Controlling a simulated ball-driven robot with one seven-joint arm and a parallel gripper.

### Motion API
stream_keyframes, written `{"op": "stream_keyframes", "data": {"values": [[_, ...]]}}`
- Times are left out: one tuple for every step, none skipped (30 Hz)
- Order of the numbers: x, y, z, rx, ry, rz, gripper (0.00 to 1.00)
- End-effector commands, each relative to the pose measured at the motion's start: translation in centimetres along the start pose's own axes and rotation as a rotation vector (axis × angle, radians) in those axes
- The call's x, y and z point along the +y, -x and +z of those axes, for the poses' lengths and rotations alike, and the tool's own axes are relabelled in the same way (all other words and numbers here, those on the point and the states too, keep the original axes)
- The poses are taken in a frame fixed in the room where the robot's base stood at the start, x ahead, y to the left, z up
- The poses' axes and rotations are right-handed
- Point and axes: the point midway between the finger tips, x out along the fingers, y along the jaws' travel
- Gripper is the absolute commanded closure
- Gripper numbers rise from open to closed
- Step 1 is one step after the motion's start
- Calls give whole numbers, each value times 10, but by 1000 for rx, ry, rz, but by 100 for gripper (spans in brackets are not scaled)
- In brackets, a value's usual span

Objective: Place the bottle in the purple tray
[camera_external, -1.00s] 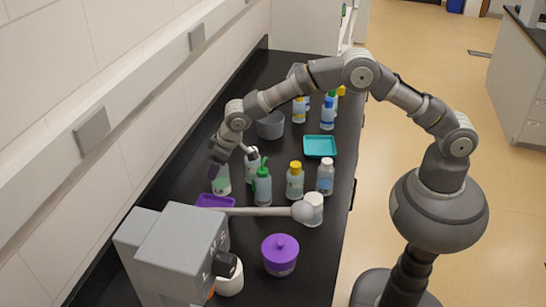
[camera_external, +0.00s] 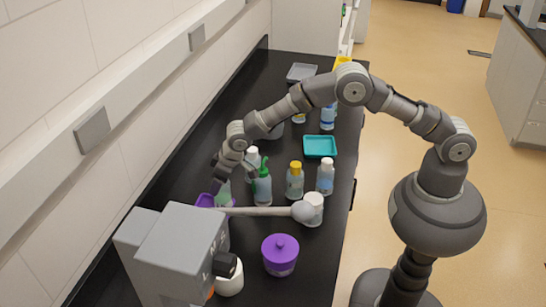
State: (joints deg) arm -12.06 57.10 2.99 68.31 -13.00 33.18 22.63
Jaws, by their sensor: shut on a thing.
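A pale green bottle (camera_external: 223,194) is at my gripper (camera_external: 222,176), which is shut on its upper part. The bottle looks roughly upright and overlaps the purple tray (camera_external: 203,200) in this view. I cannot tell whether its base touches the tray. The tray lies on the black bench at the left, partly hidden by the bottle and the grey machine's long arm.
A green-topped bottle (camera_external: 262,186) stands close right of my gripper, with a white-capped bottle (camera_external: 253,158) behind. A yellow-capped bottle (camera_external: 295,181), a teal tray (camera_external: 319,146) and a purple jar (camera_external: 280,256) are also on the bench. A grey machine (camera_external: 180,250) stands in front.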

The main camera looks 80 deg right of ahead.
Motion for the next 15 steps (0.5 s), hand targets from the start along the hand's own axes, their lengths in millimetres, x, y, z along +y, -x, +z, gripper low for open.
{"op": "stream_keyframes", "data": {"values": [[0,-2,1,0,0,0,38],[0,-1,0,0,0,0,31],[0,-1,0,0,0,0,21],[0,0,0,0,0,0,15],[0,0,0,0,0,0,14],[0,0,0,0,0,0,14],[0,0,0,0,0,0,14],[0,0,0,0,0,0,14],[0,0,0,0,0,0,14],[0,0,0,0,0,0,14],[0,0,0,0,0,0,14],[0,0,0,0,0,0,14],[0,1,0,0,0,0,14],[0,2,-1,0,0,0,14],[0,6,-2,0,0,-1,14]]}}
